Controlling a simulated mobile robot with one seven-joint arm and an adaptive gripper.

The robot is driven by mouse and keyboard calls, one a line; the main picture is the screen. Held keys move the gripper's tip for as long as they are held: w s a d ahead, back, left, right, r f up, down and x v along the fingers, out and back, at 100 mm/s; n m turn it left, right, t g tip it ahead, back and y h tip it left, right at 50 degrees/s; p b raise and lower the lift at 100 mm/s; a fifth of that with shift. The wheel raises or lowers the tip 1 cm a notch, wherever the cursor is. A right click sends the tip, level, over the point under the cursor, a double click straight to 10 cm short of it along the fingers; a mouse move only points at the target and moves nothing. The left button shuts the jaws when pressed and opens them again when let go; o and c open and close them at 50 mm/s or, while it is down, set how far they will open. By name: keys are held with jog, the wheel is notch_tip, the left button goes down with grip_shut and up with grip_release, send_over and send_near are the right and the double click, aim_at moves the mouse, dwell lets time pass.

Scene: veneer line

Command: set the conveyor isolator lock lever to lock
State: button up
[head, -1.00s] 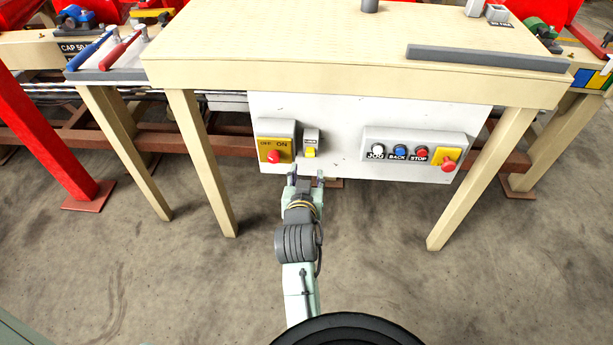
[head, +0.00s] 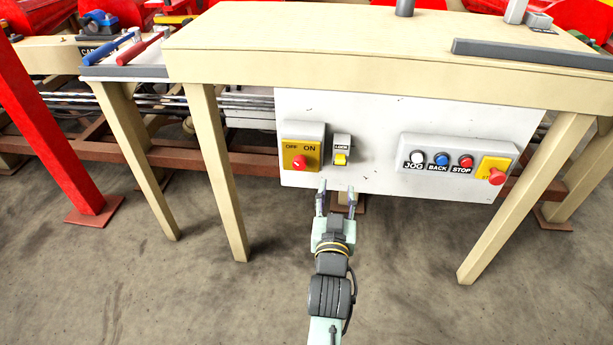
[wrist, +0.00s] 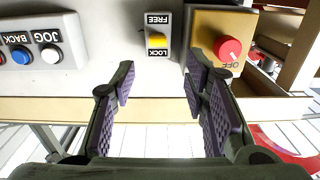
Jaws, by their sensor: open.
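The isolator lock lever is a small yellow lever (head: 340,158) on a narrow grey plate on the white panel. It also shows in the wrist view (wrist: 157,41), between the labels FREE and LOCK, which appear upside down there. Which end it is set to is hard to tell. Beside it is the conveyor isolator, a yellow box with a red knob (head: 299,162) marked OFF and ON. My gripper (head: 336,195) is open and empty, below and in front of the lever, apart from it. In the wrist view, the lever shows beyond the gap between the fingers (wrist: 156,85).
A grey box with JOG, BACK and STOP buttons (head: 440,160) and a red emergency button (head: 497,176) is to the right. The wooden tabletop (head: 330,60) overhangs the panel, with table legs (head: 218,170) at both sides. The floor in front is clear.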

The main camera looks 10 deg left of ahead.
aim_at(340, 163)
jog(key=w+p, duration=0.2)
jog(key=w, duration=0.8)
jog(key=shift+w+d+r, duration=0.1)
jog(key=shift+w+d, duration=0.05)
jog(key=shift+w, duration=0.2)
